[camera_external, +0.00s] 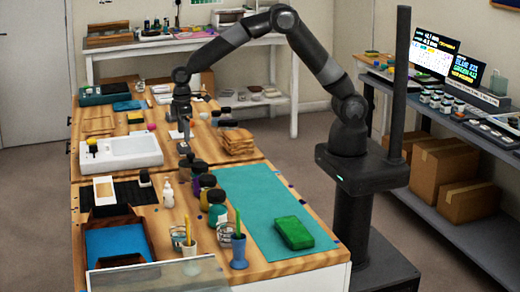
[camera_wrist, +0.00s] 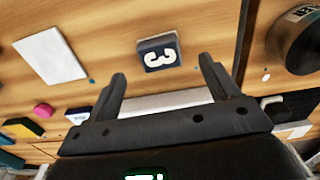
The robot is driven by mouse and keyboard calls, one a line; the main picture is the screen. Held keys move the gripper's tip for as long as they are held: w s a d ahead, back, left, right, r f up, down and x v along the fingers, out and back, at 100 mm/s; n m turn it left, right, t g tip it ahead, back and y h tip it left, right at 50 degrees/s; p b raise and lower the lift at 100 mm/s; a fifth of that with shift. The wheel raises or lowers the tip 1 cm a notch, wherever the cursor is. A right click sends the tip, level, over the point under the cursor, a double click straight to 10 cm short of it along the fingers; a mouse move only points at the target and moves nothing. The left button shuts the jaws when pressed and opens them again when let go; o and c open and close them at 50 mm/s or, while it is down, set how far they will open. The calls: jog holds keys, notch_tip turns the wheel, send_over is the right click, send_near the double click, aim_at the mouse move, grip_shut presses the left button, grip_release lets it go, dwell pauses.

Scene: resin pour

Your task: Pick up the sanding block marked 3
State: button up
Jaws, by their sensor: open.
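The sanding block marked 3 (camera_wrist: 159,52) lies on the wooden bench in the wrist view, a small dark block with a white 3 on its top. My gripper (camera_wrist: 162,72) is open and empty, its two fingers to either side of and short of the block in the picture, with the block apart from both. In the external view my gripper (camera_external: 185,133) points down over the middle of the bench. I cannot make out the block clearly there.
In the wrist view a white sheet (camera_wrist: 50,55) lies left of the block, and a dark round jar (camera_wrist: 296,42) is at the right.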

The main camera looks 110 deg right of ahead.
aim_at(184, 145)
jog(key=shift+w+f, duration=0.1)
jog(key=shift+f, duration=2.95)
jog(key=shift+c, duration=0.6)
jog(key=c, duration=1)
jog(key=shift+o, duration=0.2)
jog(key=shift+r, duration=0.15)
